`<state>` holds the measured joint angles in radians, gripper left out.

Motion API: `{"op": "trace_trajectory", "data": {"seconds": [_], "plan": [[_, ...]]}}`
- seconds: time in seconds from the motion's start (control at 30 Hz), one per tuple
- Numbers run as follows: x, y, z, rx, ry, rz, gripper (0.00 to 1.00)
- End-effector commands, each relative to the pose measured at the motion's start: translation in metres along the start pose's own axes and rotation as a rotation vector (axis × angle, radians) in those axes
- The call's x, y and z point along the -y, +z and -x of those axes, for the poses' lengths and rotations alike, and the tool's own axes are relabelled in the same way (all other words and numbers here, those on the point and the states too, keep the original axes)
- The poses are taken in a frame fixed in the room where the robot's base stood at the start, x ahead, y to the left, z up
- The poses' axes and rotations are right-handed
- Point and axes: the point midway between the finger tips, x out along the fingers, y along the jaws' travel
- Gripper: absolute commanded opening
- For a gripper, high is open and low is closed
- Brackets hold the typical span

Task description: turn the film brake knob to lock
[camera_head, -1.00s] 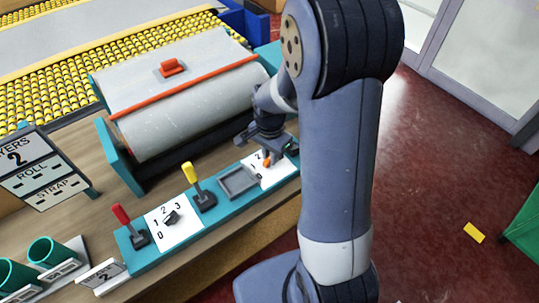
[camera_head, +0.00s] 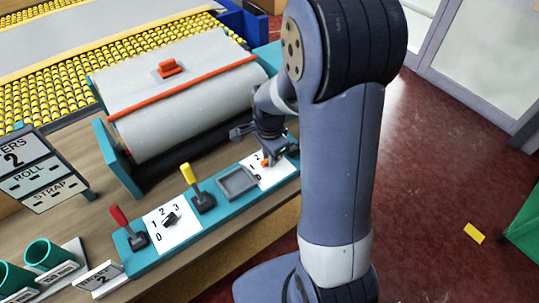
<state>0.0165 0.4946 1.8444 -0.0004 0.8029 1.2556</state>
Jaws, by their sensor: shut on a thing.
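My gripper (camera_head: 266,156) points down at the right end of the teal control panel (camera_head: 146,258). It is shut on a small orange knob (camera_head: 265,162) on a white dial plate (camera_head: 270,177) with numbers. The jaws hide part of the knob and plate, so I cannot read its exact setting. A second, black knob (camera_head: 169,219) sits free on a white plate marked 0 to 3, further left. No label that I can read names either knob as the film brake.
A red lever (camera_head: 119,216) and a yellow lever (camera_head: 188,175) stand up from the panel. A grey tray (camera_head: 237,183) lies just left of the gripper. Behind is a large grey roller (camera_head: 180,98) with an orange strip. Green cups (camera_head: 43,254) stand at lower left.

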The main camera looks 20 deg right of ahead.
Motion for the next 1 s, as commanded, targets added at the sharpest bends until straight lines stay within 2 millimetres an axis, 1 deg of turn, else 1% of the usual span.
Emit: {"op": "trace_trajectory", "data": {"seconds": [0.03, 0.07, 0.3, 0.33, 0.57, 0.67, 0.77, 1.0], "plan": [[0.0, 0.0, 0.001, 0.0, -0.002, -0.002, 0.0], [0.0, 0.0, 0.001, 0.0, -0.002, -0.002, 0.15], [0.0, 0.0, 0.0, 0.0, -0.001, -0.001, 0.35], [0.0, 0.0, 0.0, 0.0, -0.001, -0.001, 0.36], [0.0, 0.0, 0.001, 0.0, -0.001, 0.0, 0.36], [0.001, 0.0, 0.007, -0.001, -0.004, 0.0, 0.36], [0.001, -0.001, 0.021, -0.002, -0.006, 0.0, 0.36], [0.001, 0.0, 0.071, -0.002, -0.007, 0.0, 0.36]]}}
